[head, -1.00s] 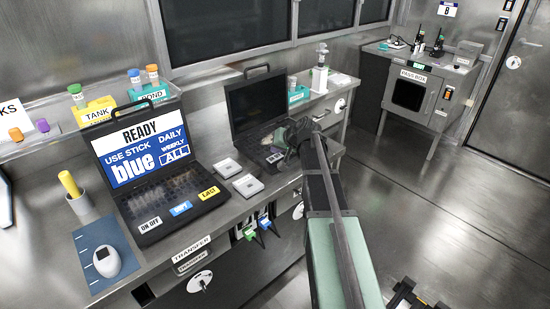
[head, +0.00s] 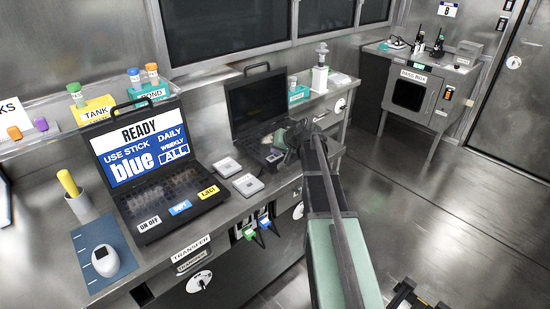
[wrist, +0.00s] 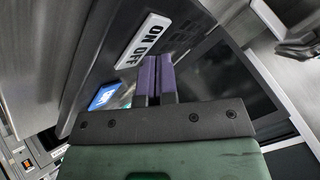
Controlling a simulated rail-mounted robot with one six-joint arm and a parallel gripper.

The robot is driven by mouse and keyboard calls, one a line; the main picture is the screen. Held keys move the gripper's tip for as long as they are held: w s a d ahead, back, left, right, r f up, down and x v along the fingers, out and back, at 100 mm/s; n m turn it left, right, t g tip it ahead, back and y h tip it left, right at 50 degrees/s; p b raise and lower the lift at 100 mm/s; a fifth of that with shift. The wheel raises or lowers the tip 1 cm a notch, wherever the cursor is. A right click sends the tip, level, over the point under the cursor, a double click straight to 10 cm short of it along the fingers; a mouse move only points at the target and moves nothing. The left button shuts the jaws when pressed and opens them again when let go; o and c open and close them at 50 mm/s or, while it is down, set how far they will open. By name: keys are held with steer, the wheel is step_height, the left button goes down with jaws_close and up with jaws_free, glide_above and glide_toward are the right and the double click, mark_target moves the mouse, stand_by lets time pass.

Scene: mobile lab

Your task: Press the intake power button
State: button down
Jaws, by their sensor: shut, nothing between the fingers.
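In the wrist view, a white ON OFF label (wrist: 145,40) lies on the dark case, just beyond and to the upper left of my gripper (wrist: 157,76). The two purple fingers are shut together with nothing between them. Whether they touch the case cannot be told. In the head view, my gripper (head: 284,140) is over the second black case (head: 256,110), whose screen is dark. My arm hides part of its keyboard and front. Another ON OFF label (head: 149,222) is on the left black case (head: 185,190), whose screen reads READY.
A blue label (wrist: 104,95) is left of the fingers in the wrist view. Two small white-topped boxes (head: 247,184) lie between the cases. A white mouse-like device (head: 106,261) and a cup (head: 79,207) stand at left.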

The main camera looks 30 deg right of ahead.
mark_target(277, 156)
steer(key=shift+f+b, duration=0.4)
stand_by(0.4)
steer(key=shift+r+p, duration=0.85)
step_height(277, 156, up, 5)
steer(key=p, duration=0.5)
steer(key=shift+r, duration=0.1)
stand_by(0.5)
